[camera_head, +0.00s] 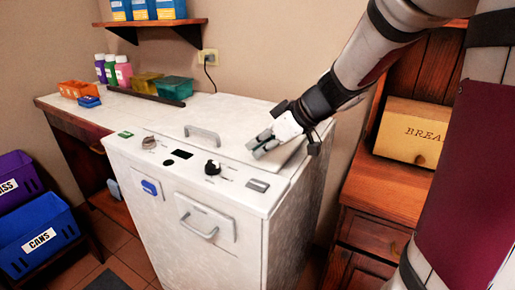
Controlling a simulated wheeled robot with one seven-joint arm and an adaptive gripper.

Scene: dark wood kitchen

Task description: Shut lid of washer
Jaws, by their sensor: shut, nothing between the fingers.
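The white washer (180,235) stands in the middle of the view, with knobs and a small display on its front panel. Its lid (240,122) lies flat or nearly flat on top, with a grey bar handle (203,134) near the front edge. Any small gap under the lid cannot be told from here. My gripper (261,147) is shut and empty, fingers pointing down and left at the lid's right front part, right of the handle. It looks to be at or just above the surface; contact cannot be told. My wrist hides part of the lid's right side.
Bottles (113,70), an orange bin (77,90) and teal and yellow boxes (174,89) stand on the counter behind left. A bread box (412,130) sits on the wooden cabinet at right. Blue (38,240) and purple bins are at far left.

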